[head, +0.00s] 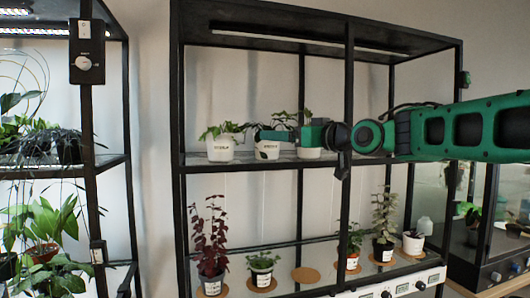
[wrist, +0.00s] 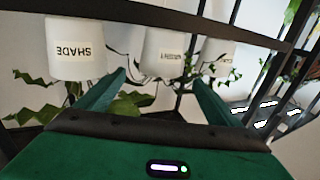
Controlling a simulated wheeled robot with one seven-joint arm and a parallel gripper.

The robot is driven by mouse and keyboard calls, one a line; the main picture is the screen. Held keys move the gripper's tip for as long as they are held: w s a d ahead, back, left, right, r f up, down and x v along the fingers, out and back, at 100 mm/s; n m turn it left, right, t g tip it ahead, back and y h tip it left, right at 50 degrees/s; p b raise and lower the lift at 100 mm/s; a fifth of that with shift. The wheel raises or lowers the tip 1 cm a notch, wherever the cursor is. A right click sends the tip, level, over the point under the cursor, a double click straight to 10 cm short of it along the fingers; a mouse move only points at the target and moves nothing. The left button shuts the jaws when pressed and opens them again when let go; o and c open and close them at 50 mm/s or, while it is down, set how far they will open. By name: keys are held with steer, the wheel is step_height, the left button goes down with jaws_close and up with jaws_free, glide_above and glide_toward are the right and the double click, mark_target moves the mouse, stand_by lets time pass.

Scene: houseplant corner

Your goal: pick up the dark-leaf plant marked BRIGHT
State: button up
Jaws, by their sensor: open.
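A plant with dark red leaves (head: 210,238) stands at the left of the lower shelf in a dark pot with a white label, too small to read. On the upper shelf are three white pots: a left one (head: 220,148), a middle one (head: 267,150) and a right one (head: 309,153). In the wrist view, upside down, one pot (wrist: 75,48) reads SHADE; the middle pot's label (wrist: 168,53) is not clearly legible. My gripper (head: 262,135) is open and empty, in front of the middle pot's plant, partly hiding it. Its fingers (wrist: 160,82) straddle the middle pot's line of view.
The lower shelf also holds a small green plant (head: 261,268), an empty cork disc (head: 306,275) and several potted plants to the right. A black post (head: 348,110) stands by my wrist. Another plant rack (head: 91,180) is at left.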

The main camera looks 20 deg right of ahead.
steer(key=x, duration=0.3)
steer(key=shift+s+a, duration=0.1)
steer(key=shift+a, duration=0.05)
steer(key=shift+x, duration=2.85)
steer(key=c, duration=1.4)
steer(key=shift+r, duration=0.1)
